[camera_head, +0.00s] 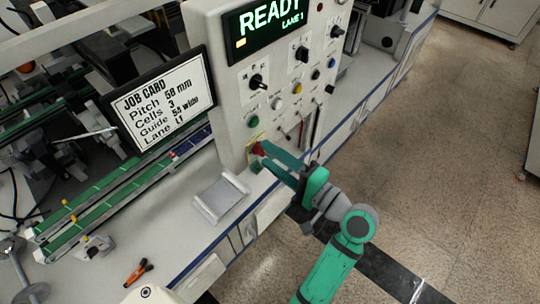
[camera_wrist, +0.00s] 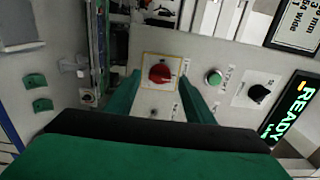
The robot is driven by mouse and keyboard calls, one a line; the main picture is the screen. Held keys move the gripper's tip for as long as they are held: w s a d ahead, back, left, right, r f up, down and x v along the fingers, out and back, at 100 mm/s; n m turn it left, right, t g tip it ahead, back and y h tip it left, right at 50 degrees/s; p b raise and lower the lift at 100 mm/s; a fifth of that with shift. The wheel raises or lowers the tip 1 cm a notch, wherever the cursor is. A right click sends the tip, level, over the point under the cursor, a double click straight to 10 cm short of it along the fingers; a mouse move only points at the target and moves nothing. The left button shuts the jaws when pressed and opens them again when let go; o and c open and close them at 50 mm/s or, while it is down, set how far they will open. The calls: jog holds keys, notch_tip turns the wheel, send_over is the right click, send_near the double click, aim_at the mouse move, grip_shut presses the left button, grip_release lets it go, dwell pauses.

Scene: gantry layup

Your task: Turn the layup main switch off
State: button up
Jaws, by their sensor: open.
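The control panel (camera_head: 225,70) stands on the bench, its display (camera_head: 270,22) lit with "READY" and "LANE 1". Low on it is a red rotary knob (camera_head: 259,148) on a yellow-edged plate, which looks like the main switch. In the wrist view the red knob (camera_wrist: 160,73) lies between the tips of my two green fingers. My gripper (camera_wrist: 161,88) is open, with a finger on each side of the knob and gaps showing. In the head view my gripper (camera_head: 266,154) reaches the panel from the right and partly covers the plate. Contact cannot be told.
A green button (camera_wrist: 214,77) and a black selector (camera_wrist: 258,93) sit close to the knob. A job card screen (camera_head: 160,100) stands left of the panel. A grey tray (camera_head: 221,197) and orange-handled pliers (camera_head: 138,272) lie on the bench. The floor at right is clear.

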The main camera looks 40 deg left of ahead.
jog(key=shift+a, duration=0.45)
jog(key=c, duration=1)
jog(key=shift+c, duration=0.2)
